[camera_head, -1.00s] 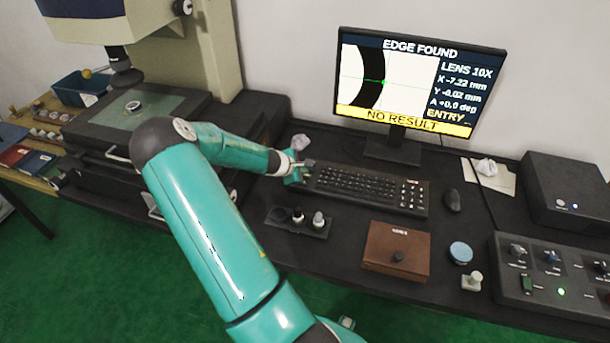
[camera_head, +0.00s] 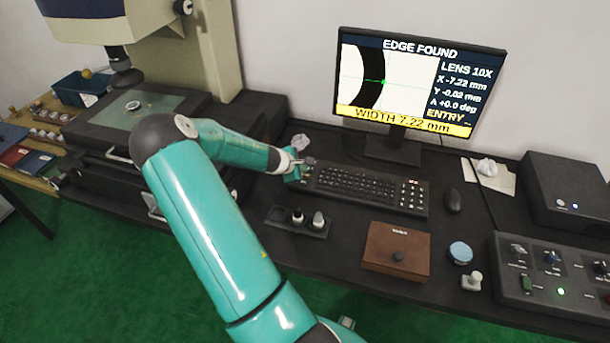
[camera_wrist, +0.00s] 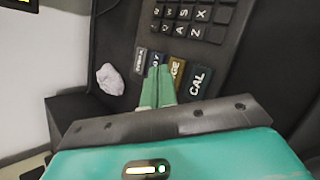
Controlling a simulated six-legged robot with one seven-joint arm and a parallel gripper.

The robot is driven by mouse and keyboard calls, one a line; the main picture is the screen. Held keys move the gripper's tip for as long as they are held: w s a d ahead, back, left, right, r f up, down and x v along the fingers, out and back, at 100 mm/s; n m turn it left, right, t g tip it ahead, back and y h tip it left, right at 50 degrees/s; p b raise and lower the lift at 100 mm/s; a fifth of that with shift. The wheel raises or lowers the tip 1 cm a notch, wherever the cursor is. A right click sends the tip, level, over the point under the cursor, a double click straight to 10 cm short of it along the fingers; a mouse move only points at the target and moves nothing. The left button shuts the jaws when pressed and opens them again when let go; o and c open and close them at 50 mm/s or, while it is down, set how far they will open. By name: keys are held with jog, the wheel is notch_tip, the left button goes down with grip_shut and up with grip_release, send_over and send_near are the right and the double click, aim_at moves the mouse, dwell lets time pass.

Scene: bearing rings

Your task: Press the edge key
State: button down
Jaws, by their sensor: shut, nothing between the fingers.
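The keyboard (camera_head: 365,187) lies on the dark bench below the monitor. In the wrist view, its left end has a column of larger labelled keys. The brown edge key (camera_wrist: 177,72) shows only the letters "GE"; my fingers hide the rest. A blue key (camera_wrist: 155,60) is beside it on the left, and a dark "CAL" key (camera_wrist: 198,80) on the right. My gripper (camera_wrist: 160,70) is shut and empty, with its tips at the blue and brown keys. I cannot tell whether they touch. The head view shows my gripper (camera_head: 300,172) at the keyboard's left end.
The monitor (camera_head: 415,85) reads "EDGE FOUND" and "WIDTH 7.22 mm". A crumpled paper ball (camera_wrist: 110,78) lies beside the keyboard. A mouse (camera_head: 452,201), a brown box (camera_head: 397,248) and a small black tray (camera_head: 285,222) stand around it.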

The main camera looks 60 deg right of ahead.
jog(key=shift+r, duration=0.15)
jog(key=shift+r, duration=2.45)
